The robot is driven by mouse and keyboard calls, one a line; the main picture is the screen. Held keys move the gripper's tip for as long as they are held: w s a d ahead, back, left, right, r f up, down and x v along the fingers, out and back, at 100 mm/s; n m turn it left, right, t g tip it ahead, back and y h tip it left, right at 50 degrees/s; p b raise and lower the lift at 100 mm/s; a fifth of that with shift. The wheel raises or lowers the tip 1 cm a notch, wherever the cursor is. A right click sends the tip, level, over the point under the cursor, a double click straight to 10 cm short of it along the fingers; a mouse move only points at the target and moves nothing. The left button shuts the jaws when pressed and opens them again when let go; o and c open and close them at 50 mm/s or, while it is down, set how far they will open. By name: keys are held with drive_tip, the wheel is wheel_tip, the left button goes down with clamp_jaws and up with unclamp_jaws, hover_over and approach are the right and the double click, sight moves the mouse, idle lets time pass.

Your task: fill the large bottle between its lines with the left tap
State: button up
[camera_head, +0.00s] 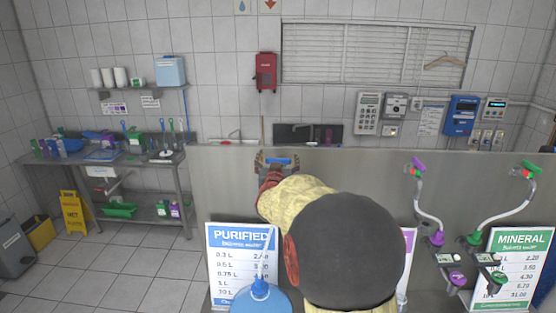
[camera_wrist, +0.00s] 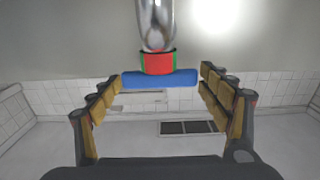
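The left tap, with its blue lever (camera_head: 279,161), is above the PURIFIED sign at the end of my arm. In the wrist view the blue lever (camera_wrist: 160,79) lies across the gap between my fingers, below a red and green collar and a silver pipe. My gripper (camera_wrist: 162,75) is open, one finger close to each end of the lever; I cannot tell whether they touch it. The large blue bottle (camera_head: 260,295) is at the bottom of the head view, in front of the PURIFIED sign (camera_head: 240,240). Its lower part is cut off, and its lines and water level cannot be seen.
My arm hides the middle of the grey rack panel (camera_head: 350,165). Two taps on curved hoses, one with a purple lever (camera_head: 417,163) and one with a green lever (camera_head: 531,167), stand right, near the MINERAL sign (camera_head: 520,255). A yellow wet-floor sign (camera_head: 75,217) stands left.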

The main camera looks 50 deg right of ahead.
drive_tip(key=c, duration=0.9)
drive_tip(key=shift+w+r+m+g+p, duration=0.1)
drive_tip(key=shift+r+m+g+p, duration=0.05)
drive_tip(key=shift+m+g+p, duration=0.2)
drive_tip(key=shift+h+p, duration=0.3)
drive_tip(key=shift+h, duration=0.1)
drive_tip(key=shift+r+m+g+h+p, duration=0.15)
drive_tip(key=shift+m+g+h+p, duration=0.35)
drive_tip(key=shift+m+g+p, duration=0.4)
drive_tip(key=shift+m+g+h+p, duration=0.45)
drive_tip(key=shift+g+p, duration=0.15)
drive_tip(key=shift+g, duration=0.35)
drive_tip(key=shift+f+m+g, duration=0.2)
drive_tip(key=shift+m+g, duration=0.1)
drive_tip(key=shift+g, duration=0.3)
drive_tip(key=o, duration=1.2)
drive_tip(key=shift+f, duration=0.1)
